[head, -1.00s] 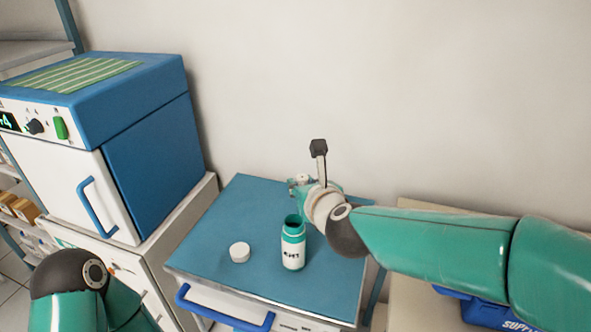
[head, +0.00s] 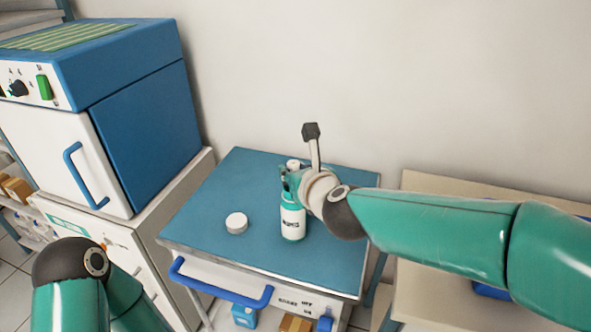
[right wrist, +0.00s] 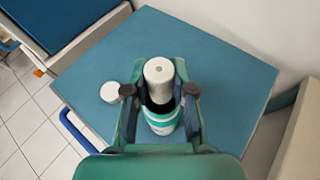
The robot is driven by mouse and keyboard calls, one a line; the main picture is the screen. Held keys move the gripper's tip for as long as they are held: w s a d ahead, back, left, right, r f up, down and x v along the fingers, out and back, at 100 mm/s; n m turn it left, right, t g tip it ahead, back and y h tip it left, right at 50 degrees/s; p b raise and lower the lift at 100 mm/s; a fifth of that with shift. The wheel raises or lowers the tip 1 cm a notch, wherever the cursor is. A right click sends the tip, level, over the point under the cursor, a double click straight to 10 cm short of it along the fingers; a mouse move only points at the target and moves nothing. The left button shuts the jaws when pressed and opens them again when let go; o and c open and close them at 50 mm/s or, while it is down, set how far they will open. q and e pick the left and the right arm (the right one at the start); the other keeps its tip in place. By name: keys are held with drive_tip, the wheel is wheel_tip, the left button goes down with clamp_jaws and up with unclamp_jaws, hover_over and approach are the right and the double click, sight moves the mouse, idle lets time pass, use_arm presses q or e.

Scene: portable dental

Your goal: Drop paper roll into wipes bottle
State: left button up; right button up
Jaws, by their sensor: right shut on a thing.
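The wipes bottle (head: 292,222), white with a green band, stands upright and open on the blue cart top; it also shows in the right wrist view (right wrist: 162,122). My right gripper (right wrist: 160,90) is shut on the white paper roll (right wrist: 158,75), with a finger on each side of it. In the wrist view the roll overlaps the bottle's dark mouth; I cannot tell whether its lower end is inside. In the head view the roll's top (head: 293,163) shows above my right gripper (head: 288,178). My left arm shows at lower left, its gripper out of view.
The white cap (head: 236,222) lies on the blue cart top (head: 215,195), left of the bottle. A blue and white cabinet unit (head: 140,120) stands left of the cart. A beige table (head: 440,185) stands to the right. The cart top around the cap is clear.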

sight(294, 164)
drive_tip(key=shift+f+b, duration=0.5)
drive_tip(key=shift+f, duration=0.4)
drive_tip(key=o, duration=1)
wheel_tip(294, 164, up, 7)
drive_tip(key=p, duration=0.6)
drive_tip(key=shift+r, duration=0.15)
